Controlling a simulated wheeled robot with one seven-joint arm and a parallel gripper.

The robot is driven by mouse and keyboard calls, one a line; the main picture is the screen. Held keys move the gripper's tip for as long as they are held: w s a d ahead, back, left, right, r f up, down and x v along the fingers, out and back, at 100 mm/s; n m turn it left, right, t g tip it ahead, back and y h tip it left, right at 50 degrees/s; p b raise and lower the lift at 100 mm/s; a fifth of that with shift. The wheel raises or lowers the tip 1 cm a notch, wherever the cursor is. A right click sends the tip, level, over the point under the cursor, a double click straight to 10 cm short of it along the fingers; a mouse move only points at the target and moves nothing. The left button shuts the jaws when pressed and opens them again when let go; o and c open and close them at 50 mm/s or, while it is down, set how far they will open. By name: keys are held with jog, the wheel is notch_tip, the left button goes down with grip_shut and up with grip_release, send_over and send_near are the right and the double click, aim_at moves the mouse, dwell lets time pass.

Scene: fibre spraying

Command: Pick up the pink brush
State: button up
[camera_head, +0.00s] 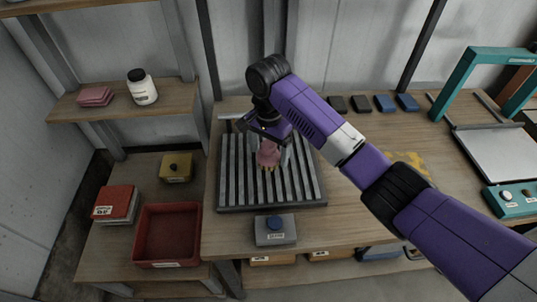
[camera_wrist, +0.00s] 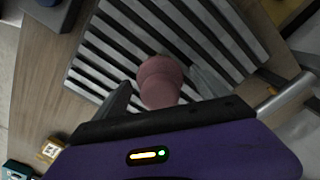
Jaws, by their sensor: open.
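The pink brush (camera_head: 268,154) is over the slatted grey rack (camera_head: 234,178) on the wooden table. In the wrist view the pink brush (camera_wrist: 160,82) shows its rounded pink end toward the camera, between the two fingers. My gripper (camera_wrist: 160,92) is open around the brush, with a dark finger on the left and a grey one on the right. In the head view my gripper (camera_head: 275,145) is directly above the rack. I cannot tell whether the fingers touch the brush. The lower part of the brush is partly hidden.
A grey box with a blue knob (camera_head: 275,237) stands in front of the rack. A red bin (camera_head: 138,252) is at the lower left. Small dark and blue blocks (camera_head: 385,103) lie at the back. A teal-framed device (camera_head: 500,150) stands at the right. A yellow item (camera_head: 412,160) is partly behind my arm.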

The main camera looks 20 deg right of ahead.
jog(key=c, duration=1.5)
notch_tip(320, 180, up, 20)
jog(key=p, duration=0.5)
